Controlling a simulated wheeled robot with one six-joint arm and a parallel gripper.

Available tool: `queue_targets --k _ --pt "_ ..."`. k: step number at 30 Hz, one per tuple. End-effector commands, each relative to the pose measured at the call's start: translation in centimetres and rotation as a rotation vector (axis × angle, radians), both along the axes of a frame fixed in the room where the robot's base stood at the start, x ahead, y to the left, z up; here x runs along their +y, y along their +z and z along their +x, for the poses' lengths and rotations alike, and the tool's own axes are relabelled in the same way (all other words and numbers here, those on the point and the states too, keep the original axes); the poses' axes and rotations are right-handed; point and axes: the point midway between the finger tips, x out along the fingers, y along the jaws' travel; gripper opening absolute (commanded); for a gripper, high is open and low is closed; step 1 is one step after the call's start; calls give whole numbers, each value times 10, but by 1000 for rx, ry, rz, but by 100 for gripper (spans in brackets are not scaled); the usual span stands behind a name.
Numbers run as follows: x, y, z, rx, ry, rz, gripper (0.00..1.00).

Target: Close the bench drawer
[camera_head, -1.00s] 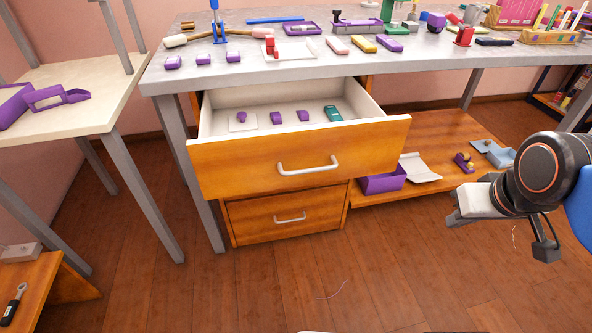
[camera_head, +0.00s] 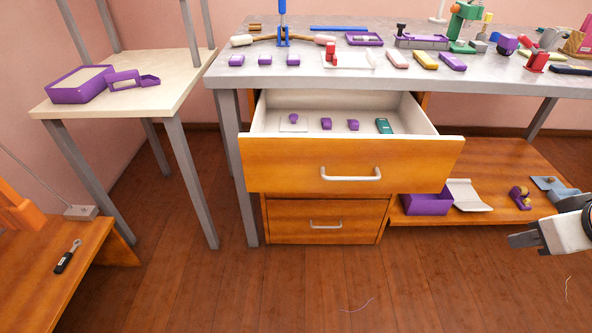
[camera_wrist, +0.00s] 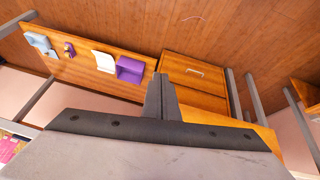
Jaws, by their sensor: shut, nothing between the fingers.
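The bench drawer (camera_head: 290,165) is pulled well out from under the grey workbench (camera_head: 300,72), with a silver bar handle (camera_head: 351,175) on its wooden front. Inside it lie a few small purple pieces and a teal piece (camera_head: 383,126). A second drawer (camera_head: 290,222) below it is closed. My gripper (camera_head: 522,240) is shut and empty at the right edge, apart from the drawer and lower than its handle. In the wrist view my shut fingers (camera_wrist: 160,92) cover part of the drawers, and the lower drawer's front (camera_wrist: 190,75) shows past them.
A low wooden shelf (camera_head: 510,165) with a purple bin (camera_head: 427,203) and a white tray (camera_head: 467,195) is right of the drawers. A pale side table (camera_head: 130,97) and a wooden stand (camera_head: 60,260) are at left.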

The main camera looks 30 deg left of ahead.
Motion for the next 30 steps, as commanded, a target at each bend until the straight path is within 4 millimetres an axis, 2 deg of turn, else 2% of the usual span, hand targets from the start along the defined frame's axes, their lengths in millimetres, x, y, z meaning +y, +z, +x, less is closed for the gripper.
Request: queue_targets --k 1,7,14,20,27,30 --pt "17 3 4 -9 64 -7 0" --pt "83 17 15 -55 296 -34 0" --pt "165 30 11 -120 560 -58 0" --pt "240 38 -8 -180 787 -75 0" --pt "329 45 -49 -260 1050 -85 0" --pt "357 46 -67 -289 1139 -88 0"
